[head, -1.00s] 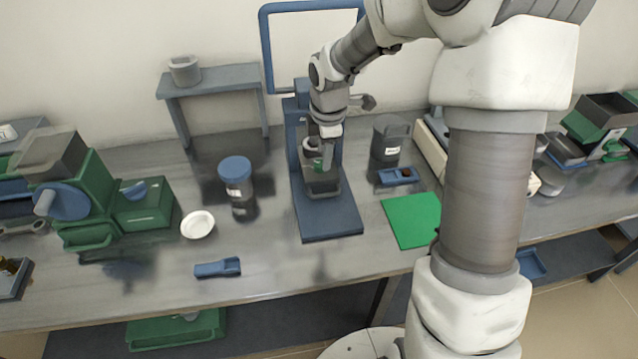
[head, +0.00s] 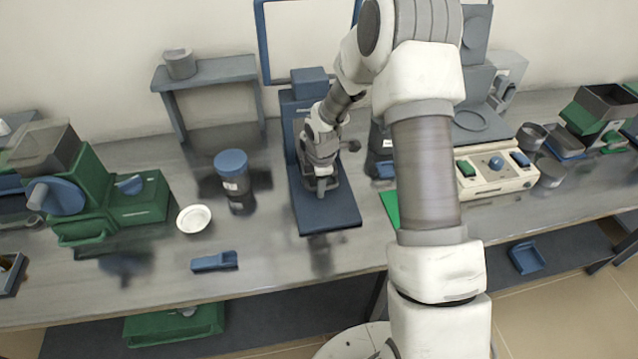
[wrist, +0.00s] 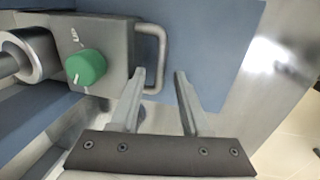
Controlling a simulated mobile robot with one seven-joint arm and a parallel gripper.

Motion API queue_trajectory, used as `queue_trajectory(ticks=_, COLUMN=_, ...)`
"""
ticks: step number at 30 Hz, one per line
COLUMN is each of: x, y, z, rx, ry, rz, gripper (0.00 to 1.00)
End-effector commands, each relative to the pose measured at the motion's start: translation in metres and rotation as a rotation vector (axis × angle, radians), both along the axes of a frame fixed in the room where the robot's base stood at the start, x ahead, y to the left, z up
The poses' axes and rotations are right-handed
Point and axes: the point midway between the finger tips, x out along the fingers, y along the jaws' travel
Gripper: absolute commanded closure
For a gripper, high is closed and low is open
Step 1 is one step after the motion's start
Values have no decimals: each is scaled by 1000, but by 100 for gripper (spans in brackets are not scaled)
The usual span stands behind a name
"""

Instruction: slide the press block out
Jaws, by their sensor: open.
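The press block is the grey block (wrist: 112,28) with a green knob (wrist: 86,67) and a U-shaped metal handle (wrist: 162,45) in the wrist view. It sits at the blue press, whose base plate (head: 328,216) shows in the head view; there my arm mostly hides the block. My gripper (wrist: 160,74) is open. In the wrist view its fingertips lie on either side of the handle's outer bar. I cannot tell whether they touch it or are at its depth. In the head view my gripper (head: 322,186) is low over the base plate.
A blue-lidded jar (head: 232,175) and a white dish (head: 194,218) stand left of the press. A blue tray-like piece (head: 214,261) lies near the bench's front edge. A cream control box (head: 495,175) is to the right. The bench in front of the press is clear.

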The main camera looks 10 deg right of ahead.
Motion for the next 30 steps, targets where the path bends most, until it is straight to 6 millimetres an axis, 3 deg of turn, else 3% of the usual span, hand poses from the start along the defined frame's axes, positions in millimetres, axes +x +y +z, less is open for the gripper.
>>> queue_trajectory(ticks=8, x=1, y=0, z=-1, rx=0, ry=-1, rz=0, gripper=54)
queue_trajectory(ticks=16, x=0, y=0, z=-1, rx=0, ry=0, rz=0, gripper=99)
queue_trajectory(ticks=30, x=1, y=0, z=-1, rx=0, ry=0, rz=0, gripper=100)
